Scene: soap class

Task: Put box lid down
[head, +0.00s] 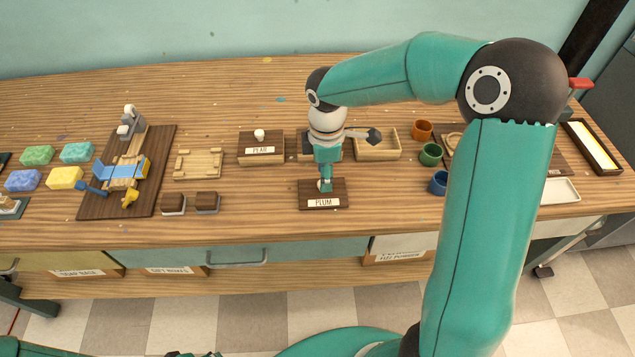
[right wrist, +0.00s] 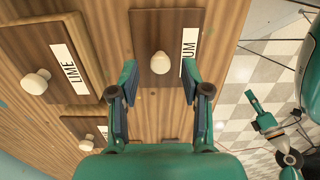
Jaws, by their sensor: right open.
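The dark wooden lid labelled PLUM (head: 337,190) lies near the table's front edge, under my right gripper (head: 325,184). Its white knob (right wrist: 160,63) shows in the right wrist view, lined up between the two fingertips of my right gripper (right wrist: 159,80). The gripper is open, with a finger on each side of the knob and clear space between. Part of the PLUM label is hidden by a finger in that view. A piece of what looks like my left gripper (right wrist: 262,115) shows low over the floor; its jaws are unclear.
A LIME lid (right wrist: 40,40) with a knob lies behind. The PEAR box (head: 261,157) stands to the left, an open wooden tray (head: 377,153) to the right. Cups, soaps and a dark board (head: 110,205) are farther out.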

